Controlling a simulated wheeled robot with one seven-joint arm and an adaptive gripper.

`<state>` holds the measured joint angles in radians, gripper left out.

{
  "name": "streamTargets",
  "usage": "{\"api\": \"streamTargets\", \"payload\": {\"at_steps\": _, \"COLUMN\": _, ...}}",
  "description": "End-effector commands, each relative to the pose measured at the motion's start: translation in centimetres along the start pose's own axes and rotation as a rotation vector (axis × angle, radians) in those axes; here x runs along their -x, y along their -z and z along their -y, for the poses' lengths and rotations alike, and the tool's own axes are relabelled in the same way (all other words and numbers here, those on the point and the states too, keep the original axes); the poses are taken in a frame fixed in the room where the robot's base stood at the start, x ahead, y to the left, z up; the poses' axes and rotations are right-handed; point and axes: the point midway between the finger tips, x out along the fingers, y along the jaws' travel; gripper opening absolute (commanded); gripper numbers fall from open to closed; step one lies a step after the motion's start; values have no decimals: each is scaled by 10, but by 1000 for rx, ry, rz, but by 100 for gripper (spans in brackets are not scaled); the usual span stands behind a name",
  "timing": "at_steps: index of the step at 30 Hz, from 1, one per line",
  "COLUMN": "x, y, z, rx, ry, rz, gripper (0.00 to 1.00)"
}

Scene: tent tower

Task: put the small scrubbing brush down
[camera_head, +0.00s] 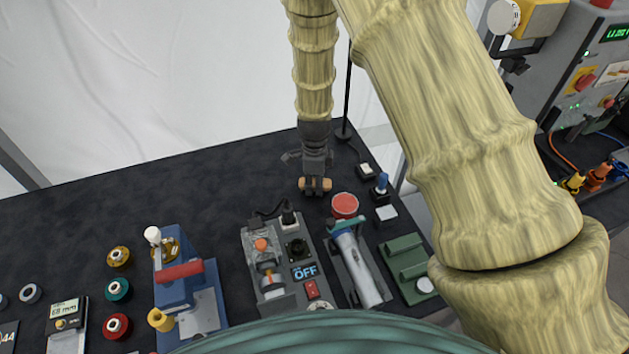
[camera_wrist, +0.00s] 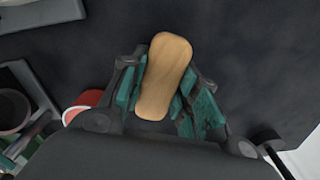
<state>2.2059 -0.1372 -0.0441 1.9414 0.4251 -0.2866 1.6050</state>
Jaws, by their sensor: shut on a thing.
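The small scrubbing brush (camera_wrist: 163,77) shows in the wrist view as a tan wooden block with rounded ends. My gripper (camera_wrist: 158,95) is shut on it, with a teal-padded finger on each side. In the head view the brush (camera_head: 315,184) sits at the tip of my gripper (camera_head: 316,178), over the back part of the dark table. The underside of the brush is hidden. I cannot tell whether it touches the table.
The dark table (camera_head: 225,185) is clear to the left of my gripper. A red round object (camera_head: 344,205) stands close by at the front right. A blue-handled joystick (camera_head: 381,185) is to the right. A grey panel (camera_head: 262,262) and a blue device (camera_head: 186,285) stand nearer the front.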

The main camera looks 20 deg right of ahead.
Motion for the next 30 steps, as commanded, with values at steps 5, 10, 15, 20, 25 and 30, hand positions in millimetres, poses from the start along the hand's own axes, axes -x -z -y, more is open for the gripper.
{"api": "streamTargets", "payload": {"at_steps": 5, "x": -4, "y": 0, "z": 0, "rx": 0, "ry": 1, "rz": 0, "gripper": 0}}
{"api": "streamTargets", "payload": {"at_steps": 10, "x": -4, "y": 0, "z": 0, "rx": 0, "ry": 1, "rz": 0, "gripper": 0}}
{"api": "streamTargets", "payload": {"at_steps": 15, "x": -6, "y": 0, "z": 0, "rx": 1, "ry": 1, "rz": 0, "gripper": 34}}
{"api": "streamTargets", "payload": {"at_steps": 20, "x": -6, "y": 0, "z": 0, "rx": 1, "ry": 1, "rz": 0, "gripper": 52}}
{"api": "streamTargets", "payload": {"at_steps": 25, "x": -6, "y": 0, "z": 0, "rx": 1, "ry": 1, "rz": 0, "gripper": 52}}
{"api": "streamTargets", "payload": {"at_steps": 30, "x": -2, "y": 0, "z": 1, "rx": 1, "ry": 2, "rz": 0, "gripper": 52}}
